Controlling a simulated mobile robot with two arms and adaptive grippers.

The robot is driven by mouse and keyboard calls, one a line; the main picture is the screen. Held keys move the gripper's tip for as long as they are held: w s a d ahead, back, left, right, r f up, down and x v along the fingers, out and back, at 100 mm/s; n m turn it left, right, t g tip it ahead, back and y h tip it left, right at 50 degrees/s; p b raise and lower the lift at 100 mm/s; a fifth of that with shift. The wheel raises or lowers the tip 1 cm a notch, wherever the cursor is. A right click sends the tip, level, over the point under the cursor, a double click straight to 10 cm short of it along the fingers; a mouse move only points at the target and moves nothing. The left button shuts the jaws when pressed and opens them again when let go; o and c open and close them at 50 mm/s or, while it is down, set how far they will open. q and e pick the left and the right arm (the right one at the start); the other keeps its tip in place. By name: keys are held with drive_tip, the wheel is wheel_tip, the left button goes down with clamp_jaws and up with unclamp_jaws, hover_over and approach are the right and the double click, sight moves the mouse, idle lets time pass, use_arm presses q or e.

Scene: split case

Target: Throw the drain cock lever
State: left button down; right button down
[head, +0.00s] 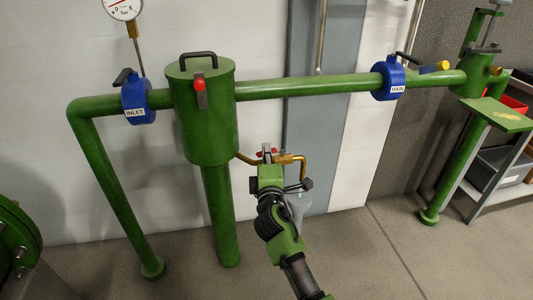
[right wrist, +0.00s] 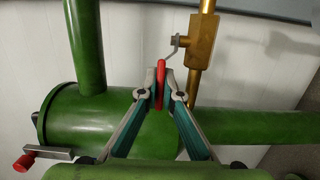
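The drain cock is a brass valve (head: 290,159) on a thin brass pipe from the green vessel (head: 207,120). It also shows in the right wrist view as a brass body (right wrist: 202,45). Its red lever (right wrist: 161,84) hangs on a bent grey stem and stands between the fingertips of my right gripper (right wrist: 160,92). The fingers are drawn close, with the lever seemingly pinched between the tips. In the head view, my right gripper (head: 267,158) largely covers the lever, with bits of red showing around it. My left gripper is in neither view.
A blue INLET valve (head: 138,103) and a blue MAIN valve (head: 389,79) sit on the green pipe. A red-knobbed handle (head: 199,88) is on the vessel's front. A shelf stands at right; the floor in front is clear.

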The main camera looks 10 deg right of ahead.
drive_tip(key=c, duration=2.2)
unclamp_jaws()
drive_tip(key=s, duration=0.4)
drive_tip(key=s+a, duration=0.1)
drive_tip(key=s, duration=0.7)
drive_tip(key=shift+a, duration=0.15)
